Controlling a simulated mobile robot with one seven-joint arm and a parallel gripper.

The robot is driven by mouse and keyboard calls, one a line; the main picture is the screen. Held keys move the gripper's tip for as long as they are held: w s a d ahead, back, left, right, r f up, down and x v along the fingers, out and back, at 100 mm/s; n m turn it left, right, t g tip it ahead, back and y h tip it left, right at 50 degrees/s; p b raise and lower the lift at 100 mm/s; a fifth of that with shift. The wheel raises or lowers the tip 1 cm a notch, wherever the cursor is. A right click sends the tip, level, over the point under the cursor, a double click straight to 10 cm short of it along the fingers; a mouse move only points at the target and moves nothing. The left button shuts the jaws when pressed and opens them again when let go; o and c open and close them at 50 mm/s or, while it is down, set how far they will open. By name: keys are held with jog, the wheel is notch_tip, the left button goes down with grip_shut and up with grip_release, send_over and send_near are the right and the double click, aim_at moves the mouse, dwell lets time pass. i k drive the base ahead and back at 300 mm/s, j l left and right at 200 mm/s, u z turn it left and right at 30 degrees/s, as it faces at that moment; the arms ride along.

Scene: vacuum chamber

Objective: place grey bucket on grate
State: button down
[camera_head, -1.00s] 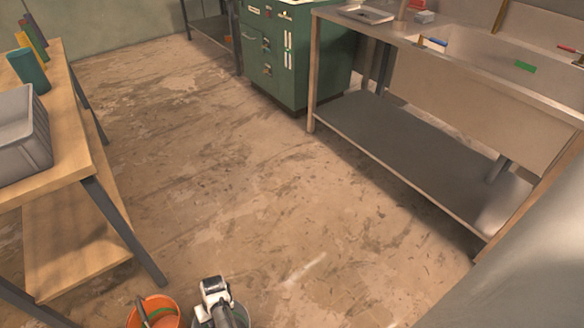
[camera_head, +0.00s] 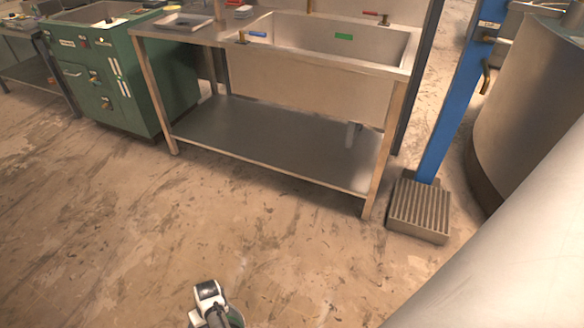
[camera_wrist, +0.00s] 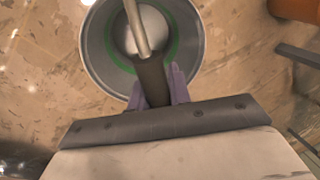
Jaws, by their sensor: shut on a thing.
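The grey bucket (camera_wrist: 98,50) hangs below my gripper (camera_wrist: 160,88) in the wrist view. Its handle (camera_wrist: 137,25) has a dark grip, and the purple fingers are shut on that grip. Inside the bucket show a green ring and a pale round bottom. In the head view only a sliver of the bucket (camera_head: 236,317) shows beside my wrist at the bottom edge, and my fingers are hidden there. The grate (camera_head: 420,208) is a ribbed block on the floor at the right, at the foot of a blue post, well apart from the bucket. Its top is bare.
A steel sink table (camera_head: 270,140) with a low shelf stands ahead, its front right leg near the grate. A green cabinet (camera_head: 110,85) is at the left. A large metal cylinder (camera_head: 530,110) stands right of the blue post (camera_head: 455,100). The floor in front is clear.

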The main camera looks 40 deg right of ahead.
aim_at(422, 204)
jog(key=l+z, duration=0.15)
jog(key=z, duration=0.25)
jog(key=l+z, duration=0.15)
jog(key=z, duration=0.3)
jog(key=i+l+z, duration=0.1)
jog(key=l+z, duration=0.2)
jog(key=i+l+z, duration=0.15)
jog(key=z, duration=0.2)
jog(key=i+l+z, duration=0.35)
jog(key=l, duration=0.25)
jog(key=i+l, duration=0.5)
jog(key=i+l+z, duration=0.05)
